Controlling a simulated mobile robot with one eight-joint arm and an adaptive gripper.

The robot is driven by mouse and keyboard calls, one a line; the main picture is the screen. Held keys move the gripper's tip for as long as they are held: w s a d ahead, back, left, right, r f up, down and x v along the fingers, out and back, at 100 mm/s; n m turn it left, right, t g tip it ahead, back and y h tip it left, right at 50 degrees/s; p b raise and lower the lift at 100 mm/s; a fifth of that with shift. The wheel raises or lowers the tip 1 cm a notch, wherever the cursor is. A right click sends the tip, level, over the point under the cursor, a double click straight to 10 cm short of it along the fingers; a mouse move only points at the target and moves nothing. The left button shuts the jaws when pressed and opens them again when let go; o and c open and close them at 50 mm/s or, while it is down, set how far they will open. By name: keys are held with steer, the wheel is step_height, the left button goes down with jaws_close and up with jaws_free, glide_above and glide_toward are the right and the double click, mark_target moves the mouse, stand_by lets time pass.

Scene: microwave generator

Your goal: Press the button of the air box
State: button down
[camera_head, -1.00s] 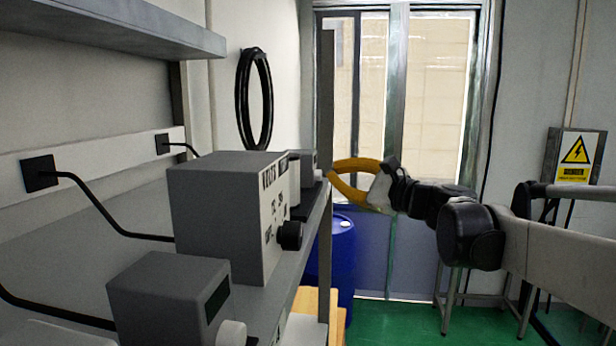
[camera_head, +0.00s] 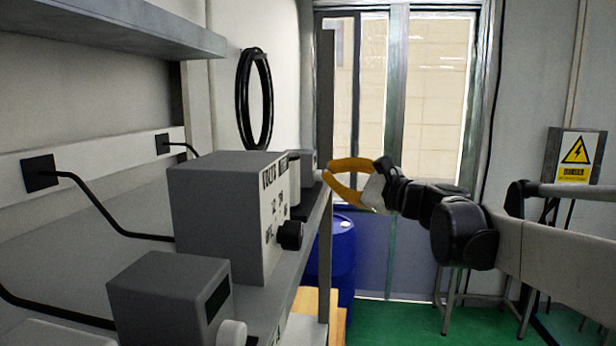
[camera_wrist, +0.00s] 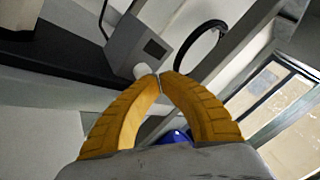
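In the wrist view a small grey box (camera_wrist: 130,42) with a dark display has a white round button (camera_wrist: 144,70) low on its front. It looks like the air box, but I read no label. The yellow fingers of my gripper (camera_wrist: 159,75) meet at their tips, empty, just in front of that button. Whether they touch it I cannot tell. In the head view my gripper (camera_head: 325,174) is at the shelf's far end, close to a small grey box (camera_head: 308,166), mostly hidden behind a larger meter. The button does not show there.
A large grey meter (camera_head: 212,206) with a black knob (camera_head: 290,235) and a nearer grey box (camera_head: 165,295) with a white knob (camera_head: 232,333) stand on the shelf. A blue barrel (camera_head: 342,245) stands beyond. Right of the shelf is open floor (camera_head: 395,320).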

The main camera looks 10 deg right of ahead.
steer(key=shift+w+a, duration=0.1)
steer(key=shift+a, duration=0.3)
stand_by(0.3)
steer(key=shift+s+d, duration=0.3)
steer(key=shift+d, duration=0.65)
steer(key=d, duration=0.2)
steer(key=s+d, duration=0.1)
steer(key=d, duration=0.2)
steer(key=shift+s+d, duration=0.35)
steer(key=shift+s, duration=0.05)
